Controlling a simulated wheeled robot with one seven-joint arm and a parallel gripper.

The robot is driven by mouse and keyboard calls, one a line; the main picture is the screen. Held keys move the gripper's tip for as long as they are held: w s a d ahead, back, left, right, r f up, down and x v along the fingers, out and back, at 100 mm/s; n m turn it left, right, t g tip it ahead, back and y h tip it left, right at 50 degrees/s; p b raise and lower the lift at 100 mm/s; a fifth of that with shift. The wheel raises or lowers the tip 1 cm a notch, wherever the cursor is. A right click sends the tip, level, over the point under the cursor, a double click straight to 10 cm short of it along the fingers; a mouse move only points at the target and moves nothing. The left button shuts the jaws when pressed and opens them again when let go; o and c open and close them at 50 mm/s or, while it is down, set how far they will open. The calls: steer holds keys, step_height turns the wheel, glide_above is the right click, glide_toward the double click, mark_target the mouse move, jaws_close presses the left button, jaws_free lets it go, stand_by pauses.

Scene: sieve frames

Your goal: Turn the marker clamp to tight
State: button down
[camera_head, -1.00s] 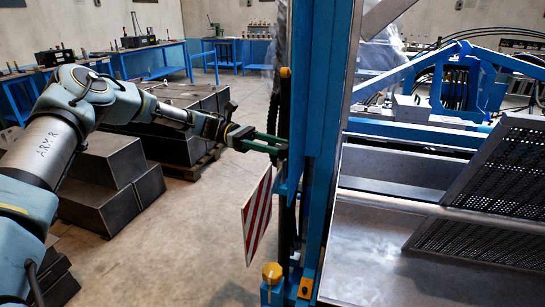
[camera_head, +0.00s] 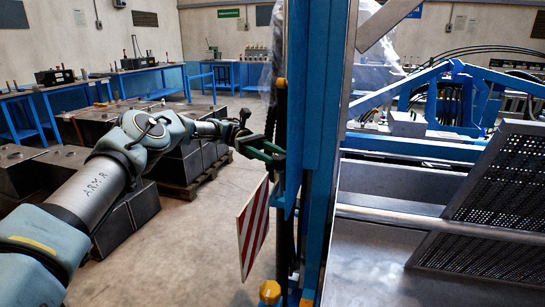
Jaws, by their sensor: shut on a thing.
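The marker is a red-and-white striped plate (camera_head: 253,226) hanging beside a tall blue post (camera_head: 318,110). My gripper (camera_head: 276,157) reaches in from the left with its green fingers at a small dark part on the post's left side, just above the plate. I take this dark part to be the marker clamp (camera_head: 280,163). The gripper is shut on it, and the fingers hide most of it. The fingers slope down to the right. How far the clamp is turned cannot be told at this size.
A yellow knob (camera_head: 270,291) sits low on the post, and a smaller yellow piece (camera_head: 281,83) sits higher up. Perforated metal panels (camera_head: 505,195) and a metal tray are on the right. Dark blocks (camera_head: 185,160) stand behind my arm. The floor left of the plate is clear.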

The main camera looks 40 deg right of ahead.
steer(key=shift+c, duration=1.4)
jaws_free()
steer(key=shift+a+r+h, duration=0.1)
steer(key=shift+h, duration=0.2)
steer(key=w+a+n+t+h+p, duration=0.4)
steer(key=a+n+t+h+p, duration=0.4)
steer(key=a+n+h, duration=0.6)
steer(key=s+a+f+m+t+y+b, duration=0.1)
steer(key=a+f+m+t+y+b, duration=0.1)
steer(key=a+f+m+y, duration=0.2)
steer(key=s+a+f+m+t+y+b, duration=0.1)
steer(key=a+f+m+y, duration=0.3)
steer(key=a+f, duration=0.4)
steer(key=a+m+t+b, duration=0.1)
steer(key=a, duration=0.2)
steer(key=shift+s+a+t+y, duration=0.4)
